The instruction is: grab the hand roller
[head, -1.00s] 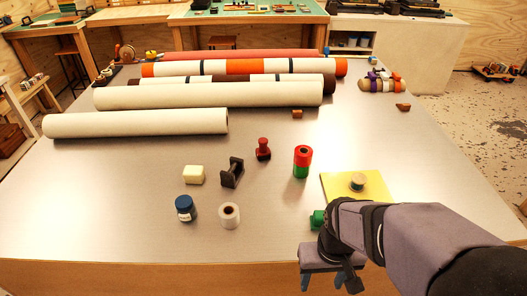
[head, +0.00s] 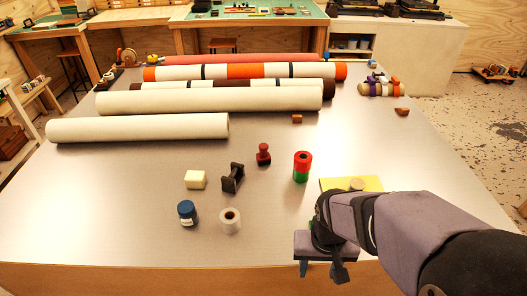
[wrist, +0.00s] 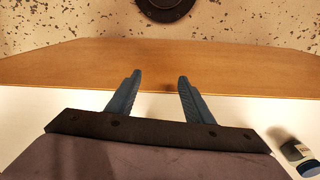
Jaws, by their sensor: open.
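No object is plainly a hand roller. A small dark piece with two raised ends and a bar between them (head: 232,178) stands on the table and may be it. A red knobbed piece (head: 263,154) stands upright behind it, to the right. My gripper (head: 322,270) hangs at the table's front edge, right of and nearer than both, apart from them. In the wrist view my gripper (wrist: 158,82) is open, with nothing between its fingers. Neither piece shows in the wrist view.
A blue jar (head: 187,212), white roll (head: 230,221), cream block (head: 195,180) and red-green roll (head: 302,167) stand nearby. My arm partly covers a yellow pad (head: 340,184). Long rolls (head: 140,127) lie farther back. The front left table is clear.

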